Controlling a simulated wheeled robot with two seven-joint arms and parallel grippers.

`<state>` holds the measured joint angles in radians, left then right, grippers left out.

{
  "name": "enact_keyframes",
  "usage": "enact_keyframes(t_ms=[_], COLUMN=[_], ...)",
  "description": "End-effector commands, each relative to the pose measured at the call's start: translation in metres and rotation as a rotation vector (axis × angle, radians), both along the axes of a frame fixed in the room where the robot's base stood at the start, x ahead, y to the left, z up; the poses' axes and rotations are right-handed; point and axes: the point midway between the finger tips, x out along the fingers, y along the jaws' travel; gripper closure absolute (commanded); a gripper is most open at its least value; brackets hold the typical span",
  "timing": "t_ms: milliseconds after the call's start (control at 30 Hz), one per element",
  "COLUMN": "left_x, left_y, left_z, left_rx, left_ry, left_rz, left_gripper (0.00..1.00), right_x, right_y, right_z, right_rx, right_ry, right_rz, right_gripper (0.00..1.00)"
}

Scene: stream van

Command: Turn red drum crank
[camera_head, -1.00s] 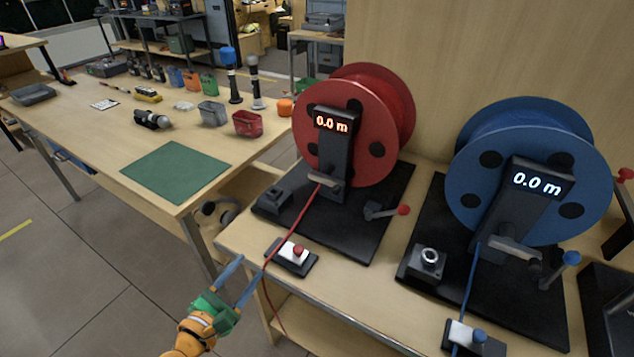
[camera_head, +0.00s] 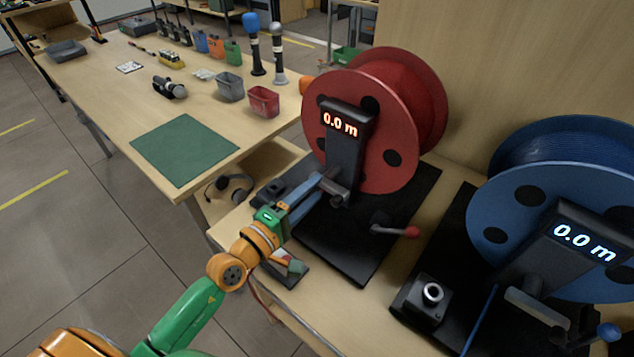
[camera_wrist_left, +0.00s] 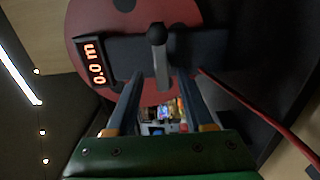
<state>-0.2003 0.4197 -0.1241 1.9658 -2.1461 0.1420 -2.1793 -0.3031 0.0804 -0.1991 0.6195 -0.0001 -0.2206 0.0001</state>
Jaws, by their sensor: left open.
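The red drum (camera_head: 375,125) stands on a black base plate, and its display reads 0.0 m. The red cable (camera_wrist_left: 255,110) runs to the right there. My right gripper is not in view.
A blue drum (camera_head: 565,190) with its own crank and a 0.0 m display stands to the right. A black box with a round socket (camera_head: 431,294) sits between the drums. A table with a green mat (camera_head: 184,149) and bins is at left.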

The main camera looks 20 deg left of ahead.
Motion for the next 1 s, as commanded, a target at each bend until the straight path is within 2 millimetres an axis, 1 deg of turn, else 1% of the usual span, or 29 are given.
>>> enact_keyframes(t_ms=[33,133,367,400,433,467,500,567,600,833,1000], left_x=[0.0057,0.0115,0.0127,0.0126,0.0126,0.0126,0.0126,0.0125,0.0125,0.0126,0.0126], left_y=[-0.0016,-0.0045,-0.0049,-0.0049,-0.0049,-0.0049,-0.0049,-0.0048,-0.0048,-0.0047,-0.0047], left_z=[0.0012,0.0005,-0.0005,-0.0005,-0.0005,-0.0005,-0.0005,-0.0005,-0.0005,-0.0002,0.0001], left_rx=[-0.002,-0.001,-0.001,-0.001,-0.001,-0.001,-0.001,-0.001,-0.001,-0.006,-0.044], left_ry=[-0.002,-0.001,0.001,0.001,0.001,0.001,0.001,0.0,0.0,0.002,0.016], left_rz=[0.001,0.0,-0.001,-0.001,0.0,0.0,0.0,0.0,0.0,0.0,0.0], left_gripper=[0.47,0.47,0.47,0.53,0.61,0.69,0.8,0.96,1.0,1.0,1.0], right_x=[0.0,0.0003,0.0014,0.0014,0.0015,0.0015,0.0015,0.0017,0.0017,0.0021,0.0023], right_y=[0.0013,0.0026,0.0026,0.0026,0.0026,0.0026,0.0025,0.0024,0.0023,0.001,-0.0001], right_z=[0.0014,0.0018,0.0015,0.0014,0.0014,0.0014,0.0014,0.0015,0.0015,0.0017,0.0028], right_rx=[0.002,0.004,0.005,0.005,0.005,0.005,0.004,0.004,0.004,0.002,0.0], right_ry=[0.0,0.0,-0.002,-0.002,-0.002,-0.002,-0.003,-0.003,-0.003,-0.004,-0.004], right_rz=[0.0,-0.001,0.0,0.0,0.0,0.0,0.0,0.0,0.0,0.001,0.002], right_gripper=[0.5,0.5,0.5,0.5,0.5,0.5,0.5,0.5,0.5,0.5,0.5])
